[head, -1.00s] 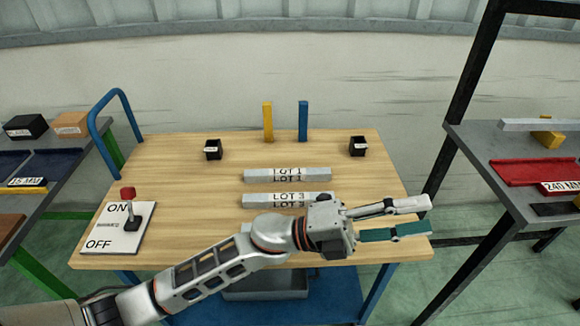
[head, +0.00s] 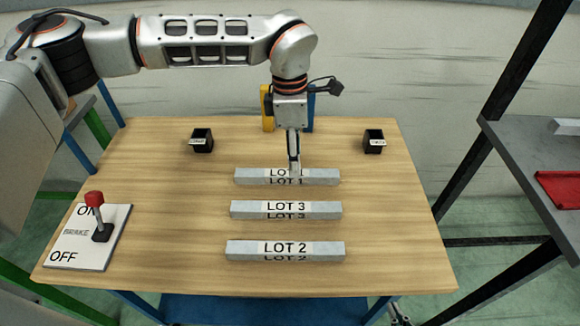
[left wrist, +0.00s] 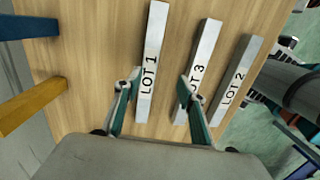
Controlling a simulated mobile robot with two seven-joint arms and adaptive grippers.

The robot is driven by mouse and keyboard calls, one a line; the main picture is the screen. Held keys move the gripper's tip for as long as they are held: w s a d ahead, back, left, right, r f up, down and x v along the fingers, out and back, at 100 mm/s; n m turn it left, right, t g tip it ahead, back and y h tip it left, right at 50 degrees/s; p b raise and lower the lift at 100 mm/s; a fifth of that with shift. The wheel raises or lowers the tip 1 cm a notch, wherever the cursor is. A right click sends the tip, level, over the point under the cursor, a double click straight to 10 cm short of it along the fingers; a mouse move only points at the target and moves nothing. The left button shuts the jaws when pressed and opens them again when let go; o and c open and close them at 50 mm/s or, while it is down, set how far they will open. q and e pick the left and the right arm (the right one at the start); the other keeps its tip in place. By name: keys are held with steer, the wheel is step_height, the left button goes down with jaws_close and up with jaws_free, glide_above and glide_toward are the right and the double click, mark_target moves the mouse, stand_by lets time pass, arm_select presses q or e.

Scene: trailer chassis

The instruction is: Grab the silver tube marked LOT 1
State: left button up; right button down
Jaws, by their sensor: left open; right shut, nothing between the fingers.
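The silver LOT 1 tube (head: 255,176) lies across the table, the farthest of three silver tubes in the head view. My left gripper (head: 294,173) points down at it, covering part of its label. In the left wrist view, the left gripper (left wrist: 158,100) is open. The LOT 1 tube (left wrist: 153,60) shows between its fingers, closer to the left finger; contact cannot be told. The right finger covers part of the LOT 3 tube (left wrist: 205,50). My right gripper (head: 399,314) shows only partly at the bottom edge, shut and empty, below the table's front edge.
The LOT 3 tube (head: 286,209) and LOT 2 tube (head: 285,250) lie in front. A yellow post (head: 267,110) and blue post (head: 310,112) stand behind my gripper. A brake lever board (head: 88,245) sits left.

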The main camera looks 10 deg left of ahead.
mark_target(287, 173)
arm_select(q)
steer(key=shift+w+a+r, duration=0.35)
steer(key=shift+w+a, duration=0.4)
steer(key=shift+a, duration=0.1)
steer(key=shift+w+a+y, duration=0.25)
steer(key=shift+a+y, duration=0.05)
steer(key=f, duration=0.7)
steer(key=shift+s+d+f, duration=0.1)
steer(key=shift+s+f, duration=0.15)
steer(key=shift+s, duration=0.15)
steer(key=shift+r, duration=0.1)
jaws_close()
